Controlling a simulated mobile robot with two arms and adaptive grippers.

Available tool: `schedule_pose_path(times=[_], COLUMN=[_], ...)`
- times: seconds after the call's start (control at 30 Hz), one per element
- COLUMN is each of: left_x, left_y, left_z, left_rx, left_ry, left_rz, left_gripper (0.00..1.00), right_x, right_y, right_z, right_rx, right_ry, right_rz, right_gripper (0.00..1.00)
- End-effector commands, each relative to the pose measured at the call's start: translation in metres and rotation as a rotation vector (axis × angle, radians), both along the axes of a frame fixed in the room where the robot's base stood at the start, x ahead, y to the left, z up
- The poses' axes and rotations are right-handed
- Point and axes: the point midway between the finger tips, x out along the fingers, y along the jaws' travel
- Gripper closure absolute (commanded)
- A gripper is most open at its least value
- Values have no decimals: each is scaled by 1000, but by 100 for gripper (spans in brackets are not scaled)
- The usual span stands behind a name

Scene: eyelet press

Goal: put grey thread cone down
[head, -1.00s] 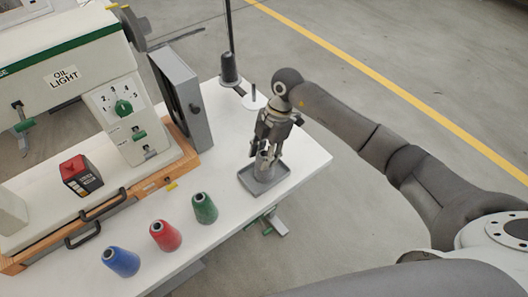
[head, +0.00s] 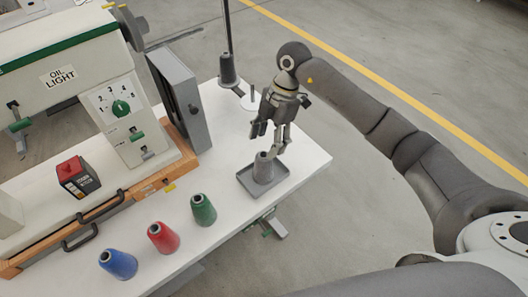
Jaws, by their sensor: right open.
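The grey thread cone (head: 263,169) stands upright in the shallow grey tray (head: 251,188) near the right end of the white table. My right gripper (head: 269,143) is open just above the cone, fingers pointing down. The fingertips look clear of the cone, or nearly so, with its top showing below them. My left gripper is not in the head view.
Blue (head: 118,264), red (head: 163,238) and green (head: 203,209) thread cones stand in a row left of the tray. A sewing machine (head: 60,75) fills the left. A dark cone (head: 228,72) sits on the thread stand behind. The table's front edge is close to the tray.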

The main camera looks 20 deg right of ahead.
Motion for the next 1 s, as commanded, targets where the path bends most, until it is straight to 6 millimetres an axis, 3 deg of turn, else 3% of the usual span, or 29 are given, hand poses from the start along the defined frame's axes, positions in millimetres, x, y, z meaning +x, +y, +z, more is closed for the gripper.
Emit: schedule_pose_path(times=[0.2,0.4,1.0], left_x=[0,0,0], left_y=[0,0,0], left_z=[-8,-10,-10], left_rx=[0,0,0], left_ry=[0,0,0], left_rz=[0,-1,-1], left_gripper=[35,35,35], right_x=[5,6,6], right_y=[-12,-17,-17], right_z=[40,57,59], right_rx=[0,0,0], right_ry=[-2,0,1], right_rz=[-1,-1,-1], right_gripper=[39,39,39])
